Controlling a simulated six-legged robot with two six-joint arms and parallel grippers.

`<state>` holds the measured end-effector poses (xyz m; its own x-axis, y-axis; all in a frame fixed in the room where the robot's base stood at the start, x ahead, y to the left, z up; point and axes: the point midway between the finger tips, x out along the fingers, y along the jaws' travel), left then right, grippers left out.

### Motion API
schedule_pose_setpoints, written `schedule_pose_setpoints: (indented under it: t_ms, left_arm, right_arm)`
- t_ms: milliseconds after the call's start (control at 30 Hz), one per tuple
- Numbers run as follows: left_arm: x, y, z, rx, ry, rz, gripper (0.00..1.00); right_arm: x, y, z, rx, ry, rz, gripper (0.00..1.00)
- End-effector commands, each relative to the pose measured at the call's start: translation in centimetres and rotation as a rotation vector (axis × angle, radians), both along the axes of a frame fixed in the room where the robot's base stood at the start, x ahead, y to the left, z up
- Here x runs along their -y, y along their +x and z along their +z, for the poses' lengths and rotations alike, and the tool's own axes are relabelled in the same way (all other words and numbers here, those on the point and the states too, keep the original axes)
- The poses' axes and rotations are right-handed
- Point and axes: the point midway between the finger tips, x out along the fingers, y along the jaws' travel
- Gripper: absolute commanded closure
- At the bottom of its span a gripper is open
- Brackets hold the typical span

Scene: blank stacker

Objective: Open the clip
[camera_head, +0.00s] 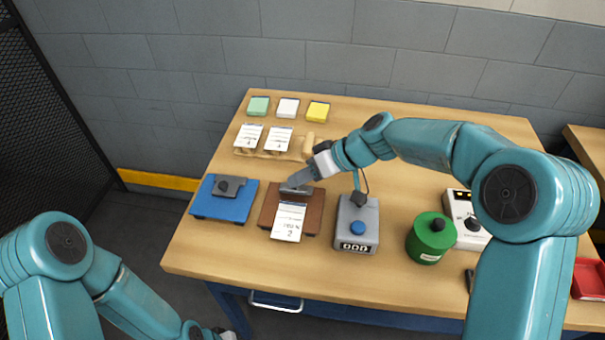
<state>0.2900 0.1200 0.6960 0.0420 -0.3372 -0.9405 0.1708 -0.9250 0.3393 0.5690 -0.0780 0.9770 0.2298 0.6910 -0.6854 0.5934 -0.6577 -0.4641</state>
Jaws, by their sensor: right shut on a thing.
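A brown board (268,212) lies on the table with a grey clip (294,190) along its top edge. A white paper card (288,221) with printed text lies under the clip and hangs toward the board's front edge. My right gripper (298,180) reaches in from the right and is shut on the clip; its fingers hide part of it. A blue board (223,207) with a dark clip (229,186) sits to the left. My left gripper (218,333) is low at the bottom edge, beside the table; its fingers are too small and cut off to read.
A grey box with a blue button (357,238) stands just right of the brown board. A green canister (430,238) and a white device (465,220) are farther right. Behind are a wooden rack with two cards (263,140) and three coloured pads (288,108).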

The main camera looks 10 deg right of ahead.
Motion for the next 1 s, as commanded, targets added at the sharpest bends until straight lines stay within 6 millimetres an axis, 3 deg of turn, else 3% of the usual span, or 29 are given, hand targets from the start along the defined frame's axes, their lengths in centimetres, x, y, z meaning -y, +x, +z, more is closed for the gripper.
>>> schedule_pose_setpoints:
  t_ms: [33,400,1000]
  left_arm:
    - [0.0,0.0,0.9,0.0,0.0,0.0,0.57]
    - [0.0,0.0,3.5,0.0,0.0,0.0,0.57]
    - [0.0,0.0,4.5,0.0,0.0,0.0,0.57]
  right_arm:
    - [0.1,0.3,0.4,-0.033,0.011,-0.001,1.0]
    - [0.6,1.8,0.2,-0.28,0.092,-0.002,1.0]
    - [0.8,2.4,-0.2,-0.412,0.134,-0.001,1.0]
